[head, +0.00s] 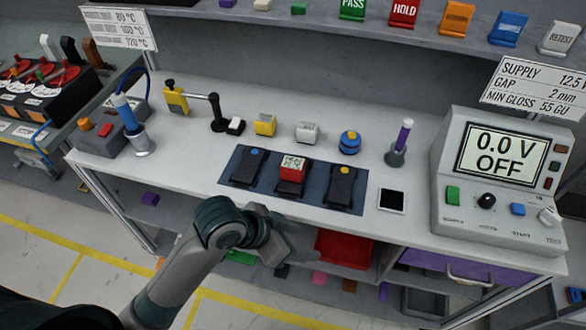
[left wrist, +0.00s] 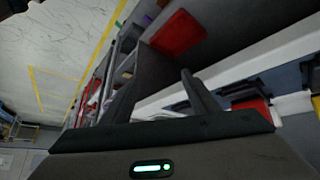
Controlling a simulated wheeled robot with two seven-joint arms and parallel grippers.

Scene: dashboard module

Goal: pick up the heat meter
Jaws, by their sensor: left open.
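My left gripper (head: 288,240) is low at the bench's front edge, in front of the blue mat (head: 322,195). In the left wrist view its fingers (left wrist: 160,95) stand apart with nothing between them. No label marks the heat meter, so I cannot tell which item it is. Small instrument-like items stand behind the mat: a yellow block (head: 265,124), a white block (head: 308,132) and a blue round piece with a yellow top (head: 349,142). A yellow device (head: 176,99) stands further left. My right gripper is not in view.
On the mat, a red block with a white top (head: 292,172) sits between two black devices, left (head: 248,166) and right (head: 341,185). A supply unit (head: 500,180) stands right. A soldering-iron-like tool (head: 128,115) stands left. A red bin (head: 343,249) lies below the bench top.

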